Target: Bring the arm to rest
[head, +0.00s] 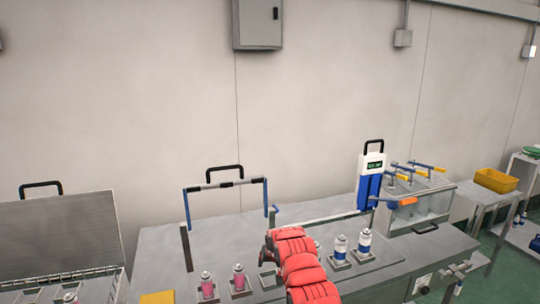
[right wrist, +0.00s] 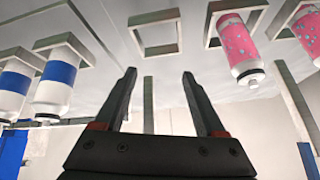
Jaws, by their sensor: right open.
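My right arm in red covers comes up from the bottom of the head view. Its dark gripper (head: 268,252) is partly hidden by the arm. In the right wrist view, which looks upside down, the gripper (right wrist: 159,76) is open, with nothing between its fingers. An empty square holder (right wrist: 136,35) shows beyond the fingertips. My left gripper is not in view.
Pink cans (head: 207,286) stand in holders left of my right arm, blue and white cans (head: 364,241) to its right. A blue-legged frame (head: 187,208) and a gauge unit (head: 371,181) stand behind. A yellow bin (head: 496,180) is far right.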

